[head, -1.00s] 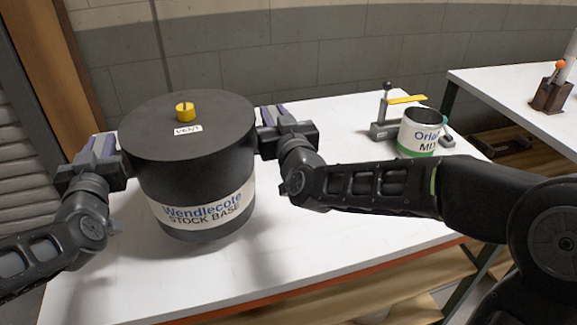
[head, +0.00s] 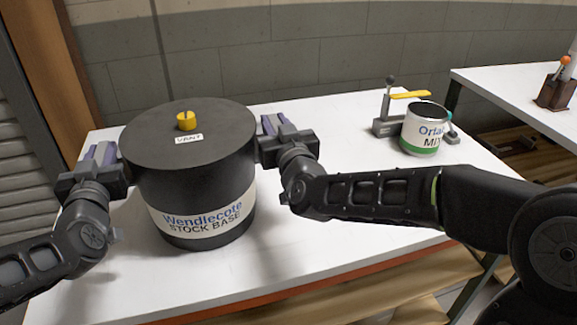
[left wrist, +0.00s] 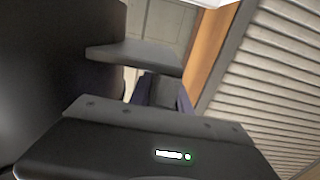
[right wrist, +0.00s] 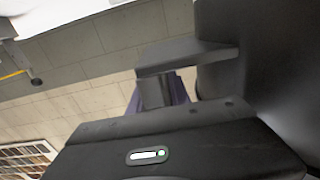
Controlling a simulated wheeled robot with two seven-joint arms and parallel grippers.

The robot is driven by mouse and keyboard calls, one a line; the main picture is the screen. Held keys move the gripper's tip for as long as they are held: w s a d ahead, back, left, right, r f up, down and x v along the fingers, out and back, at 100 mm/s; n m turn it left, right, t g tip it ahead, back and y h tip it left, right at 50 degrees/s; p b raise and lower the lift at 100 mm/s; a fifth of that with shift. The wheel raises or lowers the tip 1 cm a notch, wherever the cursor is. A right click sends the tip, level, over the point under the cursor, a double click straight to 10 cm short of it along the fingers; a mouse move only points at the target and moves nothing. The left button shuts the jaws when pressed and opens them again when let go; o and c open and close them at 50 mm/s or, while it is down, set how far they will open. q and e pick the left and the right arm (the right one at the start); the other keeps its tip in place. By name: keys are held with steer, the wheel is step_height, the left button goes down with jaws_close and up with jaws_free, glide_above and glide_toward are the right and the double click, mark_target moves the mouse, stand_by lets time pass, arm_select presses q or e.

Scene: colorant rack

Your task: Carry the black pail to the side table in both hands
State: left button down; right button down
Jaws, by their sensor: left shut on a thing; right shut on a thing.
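The black pail (head: 192,190), with a white "Wendlecote STOCK BASE" label and a yellow vent cap (head: 186,121) on its lid, is upright over a white table (head: 330,235). I cannot tell whether its base touches the tabletop. My left gripper (head: 108,152) is shut at the pail's left side, where a dark projecting handle (left wrist: 130,55) shows in the left wrist view. My right gripper (head: 268,124) is shut at the opposite side, where a similar handle (right wrist: 185,57) shows in the right wrist view. The fingertips are partly hidden.
A white and green "MIX" tin (head: 423,132) stands by a grey stand with a yellow lever (head: 410,95) at the table's back right. A second white table (head: 515,95) at right holds a brown block with an orange knob (head: 556,90).

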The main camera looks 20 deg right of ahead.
arm_select(q)
steer(key=c, duration=1.2)
jaws_free()
steer(key=shift+f, duration=0.1)
arm_select(e)
steer(key=c, duration=1.2)
jaws_free()
arm_select(q)
steer(key=shift+s, duration=0.1)
steer(key=s, duration=0.7)
steer(key=shift+s, duration=0.2)
arm_select(e)
steer(key=shift+s, duration=0.1)
steer(key=s, duration=0.7)
steer(key=shift+s, duration=0.2)
steer(key=shift+f, duration=0.1)
